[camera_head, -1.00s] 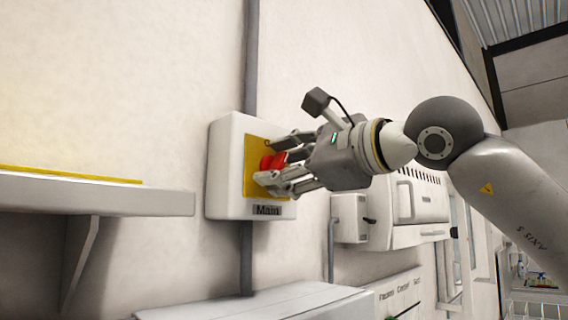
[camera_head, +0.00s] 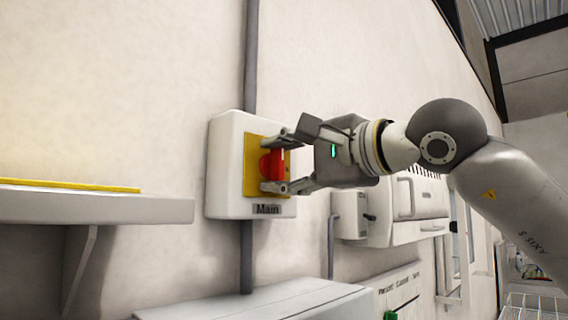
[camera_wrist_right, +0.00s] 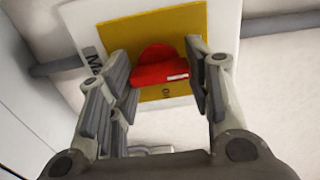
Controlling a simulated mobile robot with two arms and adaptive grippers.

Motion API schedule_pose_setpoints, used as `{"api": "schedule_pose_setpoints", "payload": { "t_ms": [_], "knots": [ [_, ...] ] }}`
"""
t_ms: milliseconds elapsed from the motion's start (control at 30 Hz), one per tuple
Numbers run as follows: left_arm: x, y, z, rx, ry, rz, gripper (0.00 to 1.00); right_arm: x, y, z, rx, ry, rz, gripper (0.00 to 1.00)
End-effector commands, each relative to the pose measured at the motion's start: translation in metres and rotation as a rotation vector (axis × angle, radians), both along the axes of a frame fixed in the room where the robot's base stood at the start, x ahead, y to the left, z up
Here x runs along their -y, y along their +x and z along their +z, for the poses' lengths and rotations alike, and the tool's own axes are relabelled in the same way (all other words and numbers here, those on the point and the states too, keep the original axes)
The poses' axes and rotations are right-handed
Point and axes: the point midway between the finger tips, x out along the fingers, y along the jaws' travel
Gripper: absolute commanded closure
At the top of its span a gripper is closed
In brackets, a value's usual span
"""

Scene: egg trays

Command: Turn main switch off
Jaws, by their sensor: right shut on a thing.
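The main switch is a white wall box (camera_head: 225,165) with a yellow plate (camera_head: 252,150), a red knob (camera_head: 272,164) and a "Main" label (camera_head: 267,209). In the head view the knob stands upright. My right gripper (camera_head: 276,163) is shut on the knob, one finger above it and one below. In the right wrist view the red knob (camera_wrist_right: 160,68) sits between the fingers of the right gripper (camera_wrist_right: 158,82), with a white mark on its edge. Lettering on the yellow plate (camera_wrist_right: 185,25) is partly hidden by the knob. My left gripper is not in view.
A grey conduit (camera_head: 250,60) runs up the wall above the box and continues below it. A shelf (camera_head: 90,205) juts out at left. A smaller wall box (camera_head: 350,215) and a white unit (camera_head: 420,205) are at right. A pale cabinet top (camera_head: 270,302) lies below.

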Motion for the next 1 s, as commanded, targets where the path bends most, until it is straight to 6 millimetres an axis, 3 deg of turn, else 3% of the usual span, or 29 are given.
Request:
{"api": "schedule_pose_setpoints", "payload": {
  "t_ms": [333, 367, 500, 833, 1000],
  "knots": [
    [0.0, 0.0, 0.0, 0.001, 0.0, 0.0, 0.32, -0.001, -0.001, -0.002, 0.002, -0.006, 0.002, 0.78],
    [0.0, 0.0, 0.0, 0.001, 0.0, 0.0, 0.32, -0.001, -0.001, -0.002, 0.002, -0.006, 0.002, 0.5],
    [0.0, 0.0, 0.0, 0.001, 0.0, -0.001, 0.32, -0.001, 0.0, -0.001, 0.001, -0.006, 0.001, 0.32],
    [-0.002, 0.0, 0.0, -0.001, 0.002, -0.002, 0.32, 0.0, -0.001, -0.001, 0.002, -0.004, 0.0, 0.32],
    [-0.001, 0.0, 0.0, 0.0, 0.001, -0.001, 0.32, 0.013, -0.013, 0.0, 0.004, -0.002, 0.0, 0.32]
  ]
}}
